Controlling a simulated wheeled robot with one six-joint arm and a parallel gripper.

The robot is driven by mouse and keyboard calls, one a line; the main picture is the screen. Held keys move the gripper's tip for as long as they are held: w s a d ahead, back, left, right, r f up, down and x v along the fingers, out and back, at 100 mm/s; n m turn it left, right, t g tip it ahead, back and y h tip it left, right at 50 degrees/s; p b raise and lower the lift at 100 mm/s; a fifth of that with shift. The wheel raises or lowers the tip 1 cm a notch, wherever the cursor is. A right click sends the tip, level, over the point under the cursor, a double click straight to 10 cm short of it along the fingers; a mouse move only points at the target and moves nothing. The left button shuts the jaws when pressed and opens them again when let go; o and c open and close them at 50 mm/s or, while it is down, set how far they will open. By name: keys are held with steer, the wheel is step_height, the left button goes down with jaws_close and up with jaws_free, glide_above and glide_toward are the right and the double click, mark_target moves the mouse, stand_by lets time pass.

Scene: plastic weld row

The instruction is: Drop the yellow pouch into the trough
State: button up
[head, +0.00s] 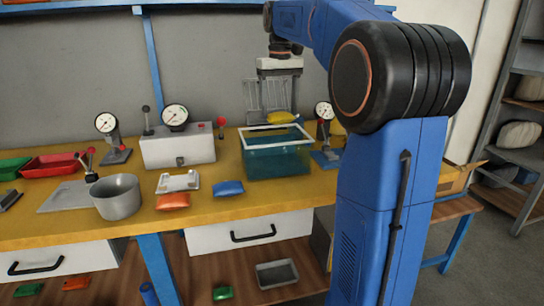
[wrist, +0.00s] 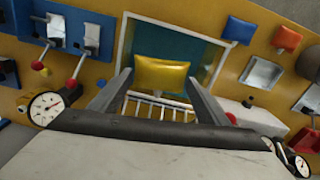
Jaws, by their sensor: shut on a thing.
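The yellow pouch (head: 282,117) is held in my gripper (head: 279,104), near and above the back rim of the trough. In the wrist view the pouch (wrist: 162,75) sits between my two grey fingers, which are shut on it. The trough (head: 278,164) is a teal, see-through tank with a white rim, standing on the yellow bench. In the wrist view the trough (wrist: 190,46) shows behind the pouch, which covers part of its opening. The exact height of the pouch over the rim is hard to tell.
A grey pot (head: 117,197) stands further left. A white gauge box (head: 178,150) is left of the trough; another gauge (head: 324,111) is right of it.

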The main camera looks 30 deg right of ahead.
steer(key=shift+f, duration=2.2)
steer(key=o, duration=1.2)
steer(key=shift+c, duration=0.2)
steer(key=shift+r, duration=0.1)
step_height(320, 180, up, 17)
steer(key=shift+r, duration=0.1)
